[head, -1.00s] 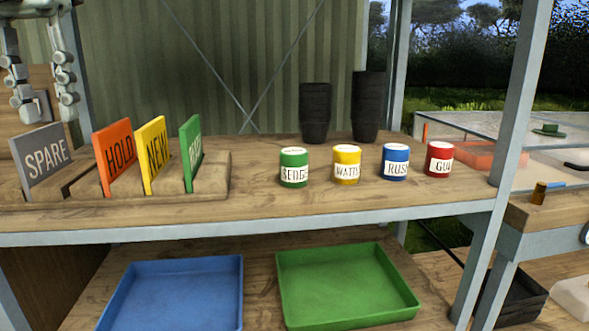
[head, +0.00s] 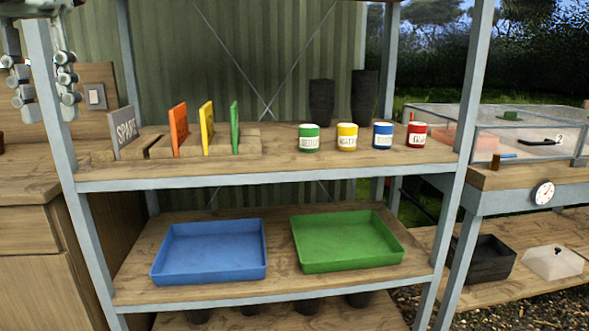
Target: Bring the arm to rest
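My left gripper (head: 46,98) hangs at the upper left of the head view, pointing down. Its two fingers are apart with nothing between them. In the picture, a grey shelf post shows between the fingers. The gripper is left of the grey SPARE card (head: 124,131) and apart from it. The upper part of the gripper is cut off by the top edge. My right gripper is out of view.
A wooden rack (head: 252,143) holds the SPARE, orange, yellow and green cards. Green, yellow, blue and red tins (head: 415,135) stand right of it. Blue (head: 208,270) and green (head: 347,265) trays lie on the shelf below. A bench with a dial (head: 543,193) stands at right.

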